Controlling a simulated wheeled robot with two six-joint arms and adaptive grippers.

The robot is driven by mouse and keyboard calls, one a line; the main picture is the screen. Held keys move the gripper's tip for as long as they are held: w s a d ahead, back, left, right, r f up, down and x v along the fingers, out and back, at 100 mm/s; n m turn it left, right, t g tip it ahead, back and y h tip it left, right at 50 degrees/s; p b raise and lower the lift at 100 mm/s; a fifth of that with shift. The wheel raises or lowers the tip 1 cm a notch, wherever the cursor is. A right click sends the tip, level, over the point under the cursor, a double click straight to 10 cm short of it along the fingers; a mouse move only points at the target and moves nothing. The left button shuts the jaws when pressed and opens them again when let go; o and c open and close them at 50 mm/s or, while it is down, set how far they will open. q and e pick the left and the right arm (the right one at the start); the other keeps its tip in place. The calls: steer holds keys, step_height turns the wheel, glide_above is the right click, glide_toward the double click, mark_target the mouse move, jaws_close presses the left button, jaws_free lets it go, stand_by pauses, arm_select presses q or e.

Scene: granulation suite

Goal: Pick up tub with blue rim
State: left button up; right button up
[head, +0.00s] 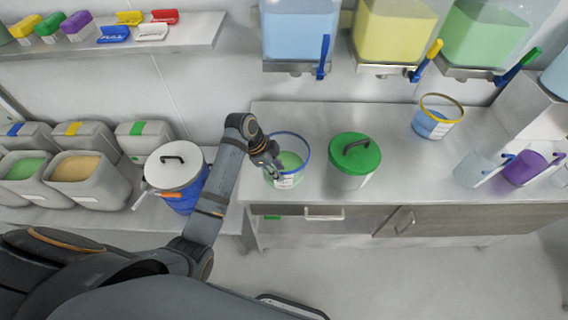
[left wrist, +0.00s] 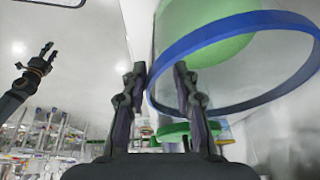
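The tub with the blue rim (head: 304,164) stands on the steel counter, with green content inside and a white label on its front. My left gripper (head: 275,165) is at the left side of this tub. In the left wrist view the tub's blue rim (left wrist: 240,33) is large, and its near edge passes by the right finger. My left gripper (left wrist: 160,68) is open, its fingers apart with a gap between them. Whether the fingers touch the tub wall cannot be told. My right gripper (left wrist: 49,52) shows small in the left wrist view, with its fingers apart.
A tub with a green lid (head: 366,166) stands just right of the blue-rimmed tub. A yellow-rimmed tub (head: 432,126) is farther right. A white-lidded blue container (head: 187,199) stands left of my left forearm. Dispensers hang above the counter (head: 300,118).

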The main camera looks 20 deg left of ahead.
mark_target(282, 183)
arm_select(q)
steer(key=shift+s+d+f+p, duration=0.2)
steer(key=shift+f+p, duration=0.25)
steer(key=shift+f, duration=0.2)
steer(key=x, duration=0.3)
steer(key=shift+s+a+p, duration=0.15)
steer(key=shift+s+p, duration=0.05)
steer(key=shift+p, duration=0.1)
steer(key=shift+w+f, duration=0.15)
steer(key=shift+f, duration=0.35)
jaws_close()
arm_select(e)
steer(key=shift+w+r, duration=0.15)
steer(key=shift+r, duration=0.6)
arm_select(q)
steer(key=shift+r, duration=0.1)
arm_select(e)
steer(key=shift+w, duration=0.1)
